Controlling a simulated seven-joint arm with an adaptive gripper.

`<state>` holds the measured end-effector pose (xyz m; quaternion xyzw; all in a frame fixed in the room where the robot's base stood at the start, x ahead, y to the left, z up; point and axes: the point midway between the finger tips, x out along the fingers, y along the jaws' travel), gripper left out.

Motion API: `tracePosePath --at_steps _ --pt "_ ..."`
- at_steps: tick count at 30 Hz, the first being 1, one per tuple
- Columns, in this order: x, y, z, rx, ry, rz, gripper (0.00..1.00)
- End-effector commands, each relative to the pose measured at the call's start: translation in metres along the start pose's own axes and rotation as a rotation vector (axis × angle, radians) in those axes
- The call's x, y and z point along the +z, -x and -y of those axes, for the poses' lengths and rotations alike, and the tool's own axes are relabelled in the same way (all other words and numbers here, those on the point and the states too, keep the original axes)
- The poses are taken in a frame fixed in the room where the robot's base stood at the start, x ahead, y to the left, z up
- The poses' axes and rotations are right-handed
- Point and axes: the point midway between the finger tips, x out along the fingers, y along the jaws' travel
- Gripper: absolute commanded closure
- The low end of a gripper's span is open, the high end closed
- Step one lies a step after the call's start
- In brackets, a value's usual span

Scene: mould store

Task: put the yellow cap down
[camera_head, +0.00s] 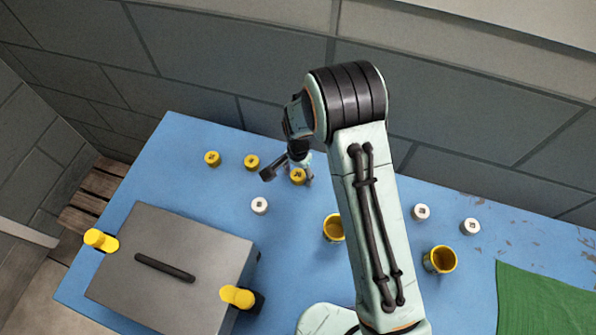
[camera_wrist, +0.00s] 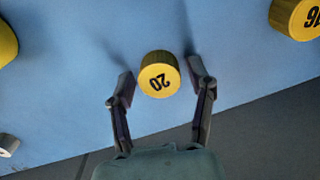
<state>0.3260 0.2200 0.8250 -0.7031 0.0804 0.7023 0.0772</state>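A round yellow cap (camera_wrist: 158,80) marked with a dark "20" sits between the two fingers of my gripper (camera_wrist: 160,84) in the wrist view. A gap shows on both sides, so my gripper is open and not touching it. In the head view the same cap (camera_head: 298,176) appears on the blue table at my gripper (camera_head: 288,175), partly hidden by the fingers. Two more yellow caps, (camera_head: 212,158) and (camera_head: 251,162), stand to its left. In the wrist view, one yellow cap (camera_wrist: 297,15) is at the upper right and a yellow piece (camera_wrist: 5,42) at the left edge.
On the blue table (camera_head: 190,180) are white pieces (camera_head: 259,205), (camera_head: 421,212), (camera_head: 470,226) and hollow yellow cups (camera_head: 333,229), (camera_head: 440,260). A grey block (camera_head: 170,255) with a dark bar and yellow knobs stands front left. A green mat (camera_head: 540,300) lies right. A wall is behind.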

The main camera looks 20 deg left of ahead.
Motion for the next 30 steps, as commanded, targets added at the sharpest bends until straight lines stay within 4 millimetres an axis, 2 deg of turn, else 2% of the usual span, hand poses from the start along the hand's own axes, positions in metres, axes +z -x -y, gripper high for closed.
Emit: tracePosePath --at_steps 11,14,24,30 --pt "0.0 0.005 0.0 0.0 0.0 0.0 0.37" --pt "-0.001 0.02 0.001 -0.003 0.0 -0.002 0.37" --pt "0.0 0.096 0.001 -0.004 0.0 -0.003 0.37" --pt "0.0 0.12 0.0 0.0 0.0 0.0 0.37"
